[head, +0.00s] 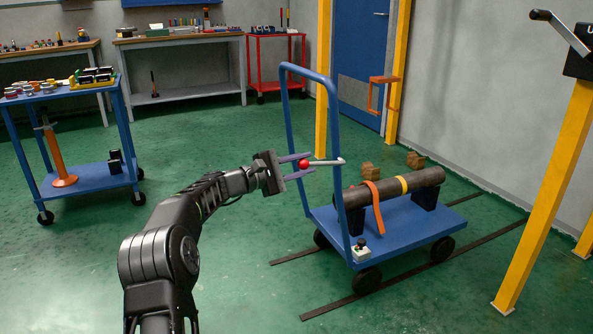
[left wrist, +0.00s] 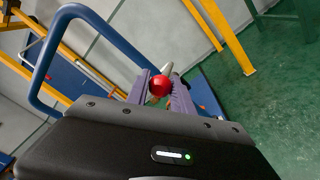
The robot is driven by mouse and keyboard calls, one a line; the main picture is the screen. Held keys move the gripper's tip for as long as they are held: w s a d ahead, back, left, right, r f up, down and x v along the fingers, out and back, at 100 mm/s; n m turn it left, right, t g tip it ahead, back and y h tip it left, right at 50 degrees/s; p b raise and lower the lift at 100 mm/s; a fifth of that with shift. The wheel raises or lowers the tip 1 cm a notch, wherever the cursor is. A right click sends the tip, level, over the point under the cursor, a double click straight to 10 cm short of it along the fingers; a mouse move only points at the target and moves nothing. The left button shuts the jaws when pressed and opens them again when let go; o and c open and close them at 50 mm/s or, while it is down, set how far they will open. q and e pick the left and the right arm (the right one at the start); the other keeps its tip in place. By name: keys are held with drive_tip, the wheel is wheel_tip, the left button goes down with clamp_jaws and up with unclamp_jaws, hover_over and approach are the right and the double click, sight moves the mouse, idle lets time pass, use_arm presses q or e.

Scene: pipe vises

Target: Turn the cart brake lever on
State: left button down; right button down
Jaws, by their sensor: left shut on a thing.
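The cart brake lever is a light grey rod (head: 328,162) with a red ball knob (head: 303,164), at the handle side of the blue cart (head: 400,226). In the head view the rod lies about level and points left. My left gripper (head: 300,168) comes from the left and is shut on the red knob, one purple finger above it and one below. The left wrist view shows the knob (left wrist: 160,86) between the two purple fingers, with the rod behind it. My right gripper is in neither view.
The cart's blue handle (head: 337,130) rises close beside the lever. A brown pipe (head: 392,188) with orange and yellow bands lies on the cart. A yellow post (head: 550,195) stands at right. A blue trolley (head: 86,176) stands at left. Green floor between is clear.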

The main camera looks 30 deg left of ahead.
use_arm(q)
drive_tip(key=shift+a+f, duration=0.15)
drive_tip(key=shift+f, duration=0.05)
drive_tip(key=c, duration=1.3)
unclamp_jaws()
drive_tip(key=shift+s, duration=0.1)
drive_tip(key=shift+c, duration=0.2)
drive_tip(key=shift+o, duration=1.2)
drive_tip(key=p+v, duration=0.2)
drive_tip(key=v, duration=0.5)
drive_tip(key=shift+s, duration=0.35)
drive_tip(key=shift+a, duration=0.2)
